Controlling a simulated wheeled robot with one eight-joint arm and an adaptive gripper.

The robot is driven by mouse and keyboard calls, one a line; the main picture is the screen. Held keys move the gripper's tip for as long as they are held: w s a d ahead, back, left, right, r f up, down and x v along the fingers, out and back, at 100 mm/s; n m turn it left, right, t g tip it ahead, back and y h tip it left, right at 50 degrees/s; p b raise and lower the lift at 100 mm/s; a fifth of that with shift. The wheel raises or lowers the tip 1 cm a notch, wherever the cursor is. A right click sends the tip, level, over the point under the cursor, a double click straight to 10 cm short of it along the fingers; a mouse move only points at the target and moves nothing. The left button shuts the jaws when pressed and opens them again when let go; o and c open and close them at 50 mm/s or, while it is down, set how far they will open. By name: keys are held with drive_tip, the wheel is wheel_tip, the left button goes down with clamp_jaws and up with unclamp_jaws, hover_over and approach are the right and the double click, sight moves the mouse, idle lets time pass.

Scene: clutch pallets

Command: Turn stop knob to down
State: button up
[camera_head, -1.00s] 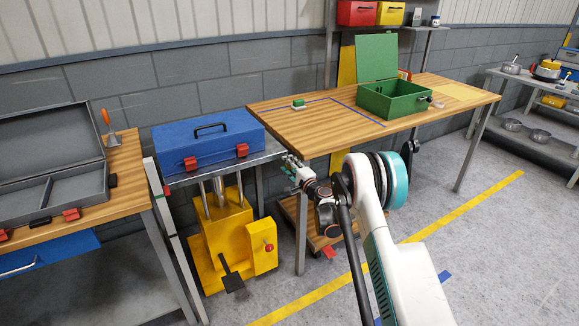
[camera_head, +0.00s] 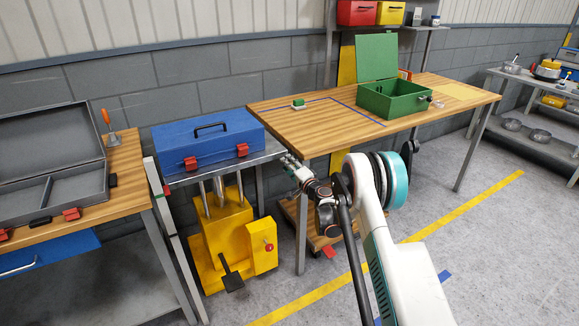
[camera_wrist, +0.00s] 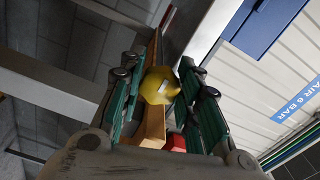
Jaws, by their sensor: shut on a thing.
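A rounded yellow knob (camera_wrist: 158,85), which I take to be the stop knob, sits between the green finger pads of my gripper (camera_wrist: 157,90) in the wrist view. My gripper is shut on it, and the pads cover its sides. In the head view my gripper (camera_head: 289,162) is at the gap between the lift table and the wooden workbench. The knob cannot be made out there, so its direction is hard to tell.
The blue case (camera_head: 208,142) lies on the lift table, close left of my gripper. The wooden workbench (camera_head: 290,125) with the green open box (camera_head: 393,100) is to the right. A yellow lift base (camera_head: 222,245) with a red button stands below.

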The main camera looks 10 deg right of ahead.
drive_tip(key=o, duration=1.1)
drive_tip(key=shift+s, duration=0.1)
drive_tip(key=v, duration=1.2)
